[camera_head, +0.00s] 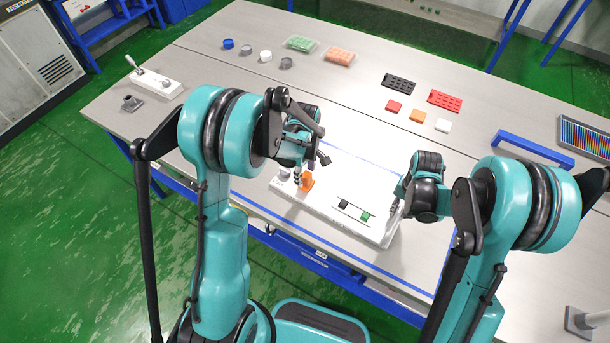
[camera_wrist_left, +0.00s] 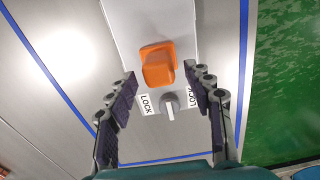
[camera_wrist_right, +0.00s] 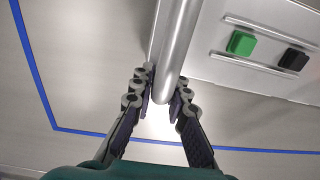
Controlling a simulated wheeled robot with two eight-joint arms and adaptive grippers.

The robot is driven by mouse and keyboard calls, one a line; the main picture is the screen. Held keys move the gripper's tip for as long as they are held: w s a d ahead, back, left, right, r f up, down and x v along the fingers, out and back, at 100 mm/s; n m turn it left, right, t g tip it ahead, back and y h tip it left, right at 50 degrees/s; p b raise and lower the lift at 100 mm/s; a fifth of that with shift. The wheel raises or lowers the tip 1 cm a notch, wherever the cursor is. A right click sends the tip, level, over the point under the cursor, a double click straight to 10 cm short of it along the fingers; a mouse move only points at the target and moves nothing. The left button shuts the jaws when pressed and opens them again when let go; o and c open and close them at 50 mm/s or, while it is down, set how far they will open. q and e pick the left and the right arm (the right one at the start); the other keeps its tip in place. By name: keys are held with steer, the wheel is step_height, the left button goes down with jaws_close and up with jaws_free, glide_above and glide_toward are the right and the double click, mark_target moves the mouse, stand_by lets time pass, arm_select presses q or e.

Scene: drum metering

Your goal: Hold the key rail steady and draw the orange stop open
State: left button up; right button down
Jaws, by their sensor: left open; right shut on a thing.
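The white key rail (camera_head: 322,203) lies on the table in front of me. The orange stop (camera_head: 306,184) stands at its left part; it also shows in the left wrist view (camera_wrist_left: 158,64). A grey knob (camera_wrist_left: 169,104) with LOCK labels on both sides is beside the stop. My left gripper (camera_wrist_left: 160,75) is open above this end, its fingers spread on either side of the knob and stop. Contact with the stop cannot be told. My right gripper (camera_wrist_right: 163,92) is shut on a metal bar (camera_wrist_right: 176,45) at the rail's right end.
A green key (camera_wrist_right: 241,43) and a black key (camera_wrist_right: 292,58) sit on the rail between slim metal strips. Caps, trays and coloured blocks (camera_head: 417,115) lie farther back. A blue handle (camera_head: 535,148) is at right. Blue tape outlines the work area.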

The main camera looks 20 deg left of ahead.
mark_target(305, 174)
arm_select(q)
step_height(305, 174, up, 10)
stand_by(0.3)
arm_select(e)
steer(key=c, duration=1.4)
jaws_free()
arm_select(q)
steer(key=shift+f, duration=0.1)
